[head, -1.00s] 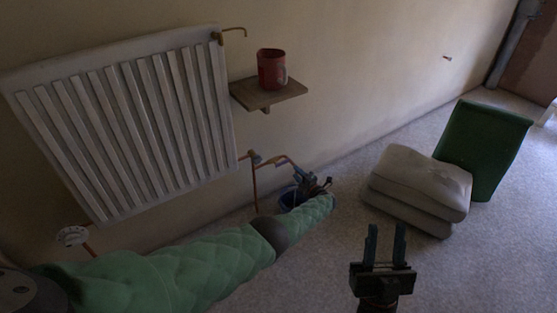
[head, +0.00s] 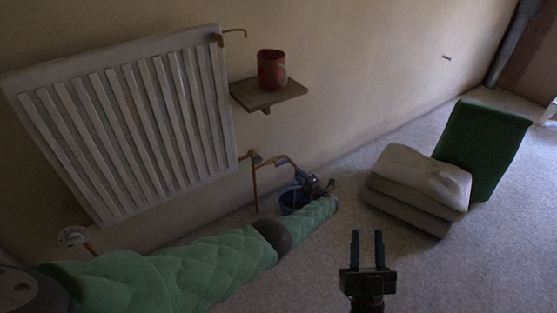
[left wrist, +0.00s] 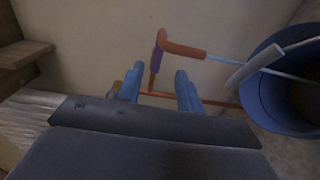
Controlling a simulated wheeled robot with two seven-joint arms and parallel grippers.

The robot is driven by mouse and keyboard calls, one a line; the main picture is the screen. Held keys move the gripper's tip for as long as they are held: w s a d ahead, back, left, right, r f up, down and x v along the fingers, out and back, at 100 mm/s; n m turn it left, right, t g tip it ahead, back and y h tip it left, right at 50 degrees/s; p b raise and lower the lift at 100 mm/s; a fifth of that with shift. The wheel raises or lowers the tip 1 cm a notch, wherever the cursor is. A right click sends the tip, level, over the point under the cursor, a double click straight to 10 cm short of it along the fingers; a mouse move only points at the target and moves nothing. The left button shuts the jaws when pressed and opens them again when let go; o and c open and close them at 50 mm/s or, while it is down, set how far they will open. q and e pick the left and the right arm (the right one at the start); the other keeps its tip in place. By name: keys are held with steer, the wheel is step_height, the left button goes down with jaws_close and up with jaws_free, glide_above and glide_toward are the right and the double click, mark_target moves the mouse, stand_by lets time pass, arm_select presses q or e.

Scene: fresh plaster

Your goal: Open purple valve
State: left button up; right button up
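A small purple piece (left wrist: 158,55), which looks like the valve, sits on a copper pipe (left wrist: 184,48) by the wall in the left wrist view. In the head view the copper pipe (head: 255,188) stands below the radiator's right corner; the purple piece is too small to make out there. My left gripper (left wrist: 158,88) is open, its blue fingers apart, with the purple piece showing beyond and between them. I see no contact. In the head view the left gripper (head: 314,183) is over the bucket, partly hidden by its arm. My right gripper (head: 367,248) is open and empty above the floor.
A white radiator (head: 130,120) hangs on the wall. A wooden shelf (head: 285,95) holds a red mug (head: 271,68). A blue bucket (head: 290,200) stands under the pipes. Stacked grey sacks (head: 420,180) and a green container (head: 485,145) stand at right. The floor in front is clear.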

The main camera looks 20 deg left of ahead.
arm_select(q)
steer(key=shift+p+v, duration=0.55)
steer(key=shift+v, duration=0.65)
arm_select(e)
step_height(320, 180, down, 12)
steer(key=w+a+g, duration=0.1)
steer(key=w+g, duration=0.1)
steer(key=g, duration=0.2)
steer(key=shift+r+h, duration=0.2)
steer(key=shift+h, duration=0.2)
steer(key=shift+a, duration=0.1)
